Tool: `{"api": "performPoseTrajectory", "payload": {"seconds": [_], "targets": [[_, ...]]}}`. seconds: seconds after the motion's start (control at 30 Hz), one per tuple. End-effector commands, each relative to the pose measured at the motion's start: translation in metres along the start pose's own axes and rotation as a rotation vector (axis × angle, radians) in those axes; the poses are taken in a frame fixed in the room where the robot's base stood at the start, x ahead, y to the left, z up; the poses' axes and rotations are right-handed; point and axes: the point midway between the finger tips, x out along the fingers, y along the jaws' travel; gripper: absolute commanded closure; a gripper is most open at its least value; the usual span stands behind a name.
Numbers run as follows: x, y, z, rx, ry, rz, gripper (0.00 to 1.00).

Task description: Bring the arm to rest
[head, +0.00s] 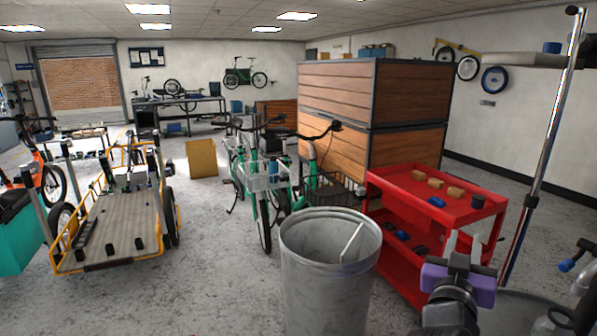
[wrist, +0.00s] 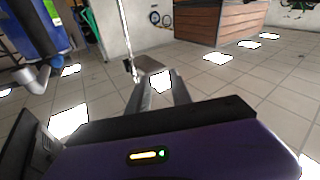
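My gripper (head: 464,241) is at the lower right of the head view, pointing up, just in front of the red cart. Its purple body shows below two grey fingers. In the wrist view, the two fingers of my gripper (wrist: 160,78) stand apart, with a bright ceiling light visible between them. My gripper is open and I see nothing held in it. The wrist view looks upside down, with ceiling tiles and lights filling its lower part.
The red cart (head: 389,191) bears small blocks and a dark cup. A grey bin (head: 325,288) stands left of my arm. A metal pole (head: 550,130) rises at the right. Green bikes (head: 262,205) and a yellow-framed cargo trike (head: 115,222) stand further left. Bare floor lies between them.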

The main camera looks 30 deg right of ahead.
Motion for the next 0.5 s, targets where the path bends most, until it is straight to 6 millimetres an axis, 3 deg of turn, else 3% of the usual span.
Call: {"api": "performPoseTrajectory", "payload": {"seconds": [0.1,0.23,0.37,0.5], "targets": [[-0.036,-0.04,0.023,-0.054,0.022,-0.208,0.74],[-0.09,-0.073,0.046,-0.079,0.055,-0.428,0.74],[-0.152,-0.09,0.065,-0.069,0.08,-0.615,0.74],[-0.216,-0.09,0.08,-0.032,0.091,-0.772,0.74]]}}
